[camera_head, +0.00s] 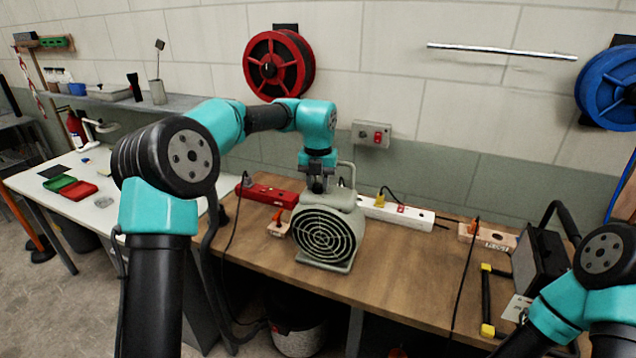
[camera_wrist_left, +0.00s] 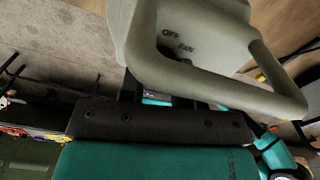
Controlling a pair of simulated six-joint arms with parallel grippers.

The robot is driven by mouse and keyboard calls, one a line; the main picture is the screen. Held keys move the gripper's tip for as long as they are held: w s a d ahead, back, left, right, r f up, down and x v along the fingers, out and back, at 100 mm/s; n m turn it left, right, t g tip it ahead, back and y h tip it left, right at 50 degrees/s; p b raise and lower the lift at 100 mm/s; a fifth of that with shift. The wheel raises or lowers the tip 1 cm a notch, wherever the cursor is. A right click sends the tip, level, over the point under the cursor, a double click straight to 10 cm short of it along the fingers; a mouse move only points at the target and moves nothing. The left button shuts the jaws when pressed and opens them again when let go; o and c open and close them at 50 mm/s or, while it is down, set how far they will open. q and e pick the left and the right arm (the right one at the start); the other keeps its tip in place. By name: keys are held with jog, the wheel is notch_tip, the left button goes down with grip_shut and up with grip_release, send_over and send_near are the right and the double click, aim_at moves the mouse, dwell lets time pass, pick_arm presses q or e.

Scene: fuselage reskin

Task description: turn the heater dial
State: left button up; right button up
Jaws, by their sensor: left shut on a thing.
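The grey-green heater (camera_head: 345,216) stands on the wooden bench in the head view, its round grille facing me. My left gripper (camera_head: 318,187) points down onto the heater's top, in front of the raised carrying handle (camera_head: 348,172). In the left wrist view the heater's top (camera_wrist_left: 195,22) carries the labels OFF and FAN, and the handle crosses to the right. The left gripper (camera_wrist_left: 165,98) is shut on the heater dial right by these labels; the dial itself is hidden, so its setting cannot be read. My right arm shows at the lower right, its gripper out of view.
A red power strip (camera_head: 268,190) and a white one (camera_head: 398,211) lie beside and behind the heater, with cables around them. A black toolbox-like case (camera_head: 540,262) and a black-yellow bar (camera_head: 487,300) are at right. The bench front between is clear.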

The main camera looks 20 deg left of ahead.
aim_at(318, 185)
pick_arm(q)
jog(key=o, duration=0.9)
notch_tip(318, 185, up, 17)
jog(key=shift+r, duration=0.2)
dwell(0.4)
